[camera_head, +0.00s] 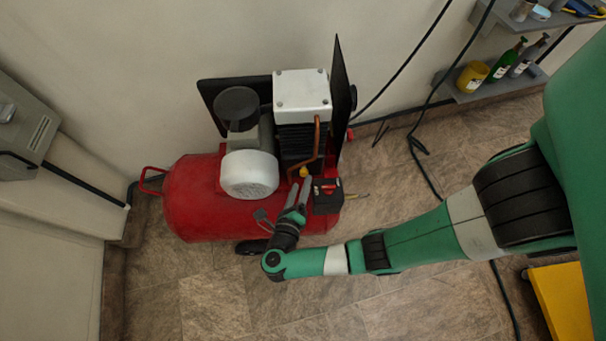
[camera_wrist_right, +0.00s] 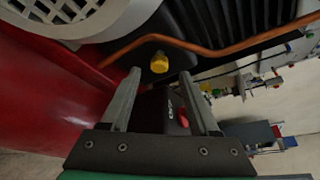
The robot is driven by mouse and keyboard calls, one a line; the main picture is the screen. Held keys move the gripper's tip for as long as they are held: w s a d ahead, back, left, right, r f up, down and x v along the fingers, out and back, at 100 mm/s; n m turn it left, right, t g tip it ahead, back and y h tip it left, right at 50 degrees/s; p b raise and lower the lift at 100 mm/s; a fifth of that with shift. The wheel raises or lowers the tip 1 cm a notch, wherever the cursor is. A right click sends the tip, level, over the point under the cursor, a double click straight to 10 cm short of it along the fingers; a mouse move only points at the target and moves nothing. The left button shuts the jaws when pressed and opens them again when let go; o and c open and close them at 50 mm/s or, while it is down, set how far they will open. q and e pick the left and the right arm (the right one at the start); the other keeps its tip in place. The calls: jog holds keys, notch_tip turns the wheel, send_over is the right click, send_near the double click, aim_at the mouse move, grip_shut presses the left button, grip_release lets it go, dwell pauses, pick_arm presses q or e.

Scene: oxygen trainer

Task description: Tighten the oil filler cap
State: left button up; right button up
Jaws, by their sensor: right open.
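The oil filler cap is a small yellow cap (camera_head: 304,171) low on the dark pump block of a red compressor (camera_head: 190,200). In the right wrist view the cap (camera_wrist_right: 159,63) shows between and just beyond my fingertips, with a gap on each side. My right gripper (camera_head: 302,181) reaches up to the cap from the front. In the right wrist view its jaws (camera_wrist_right: 160,75) are open, with nothing between them. How far the tips are from the cap in depth is hard to tell. My left gripper is not in view.
A copper pipe (camera_wrist_right: 200,50) runs close above the cap. A black box with a red switch (camera_head: 326,190) sits right beside the gripper. A white motor cover (camera_head: 249,174) is to the left. Shelves with bottles (camera_head: 507,60) hang at the upper right. The front floor is largely clear.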

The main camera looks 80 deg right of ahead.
aim_at(304, 175)
jog(key=shift+b+x, duration=0.3)
jog(key=shift+x, duration=1.65)
jog(key=shift+w, duration=0.1)
grip_shut()
